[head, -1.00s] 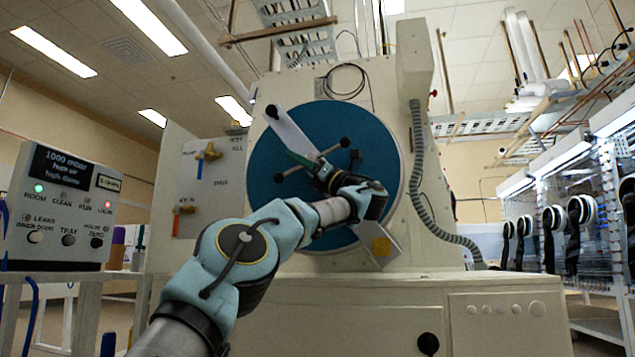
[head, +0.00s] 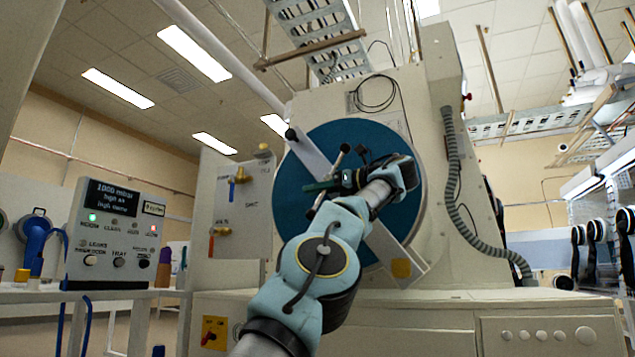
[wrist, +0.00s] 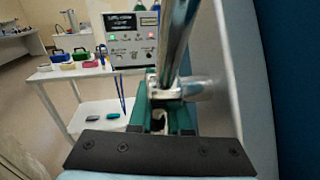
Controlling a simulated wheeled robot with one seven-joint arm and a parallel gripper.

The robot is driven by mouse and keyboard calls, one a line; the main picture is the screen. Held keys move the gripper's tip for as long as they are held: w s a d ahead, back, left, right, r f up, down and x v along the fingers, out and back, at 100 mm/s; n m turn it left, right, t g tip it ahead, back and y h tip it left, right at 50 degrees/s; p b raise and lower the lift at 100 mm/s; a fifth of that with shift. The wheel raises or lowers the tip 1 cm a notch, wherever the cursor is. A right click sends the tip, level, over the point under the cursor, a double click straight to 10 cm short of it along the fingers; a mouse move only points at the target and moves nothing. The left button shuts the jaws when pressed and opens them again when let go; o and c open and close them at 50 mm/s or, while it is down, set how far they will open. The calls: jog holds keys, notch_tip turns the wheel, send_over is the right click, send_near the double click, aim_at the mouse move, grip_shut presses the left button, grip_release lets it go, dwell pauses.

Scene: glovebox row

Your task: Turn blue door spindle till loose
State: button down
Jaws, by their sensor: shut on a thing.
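The round blue door (head: 293,205) faces me on the front of a big cream chamber. A pale clamp bar (head: 312,155) crosses it diagonally. The spindle's handle arms end in dark knobs; one knob (head: 345,148) shows above my gripper. My gripper (head: 320,187), with green fingers, is at the door's middle, and my wrist hides the spindle's hub. In the wrist view a shiny metal spindle arm (wrist: 176,45) runs up between the green fingers of my gripper (wrist: 160,118), which is shut on it. The blue door fills the right edge there.
A control box (head: 118,235) with lit lamps stands on a bench at left. A side panel with valves (head: 238,175) is left of the door. A ribbed hose (head: 457,190) hangs at right. Gloveboxes (head: 600,215) line the far right.

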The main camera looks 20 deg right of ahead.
dwell(0.3)
jog(key=c, duration=1.2)
grip_release()
jog(key=shift+o, duration=0.2)
jog(key=p+v, duration=0.2)
jog(key=v, duration=0.8)
jog(key=shift+s+d, duration=0.2)
jog(key=shift+s, duration=0.05)
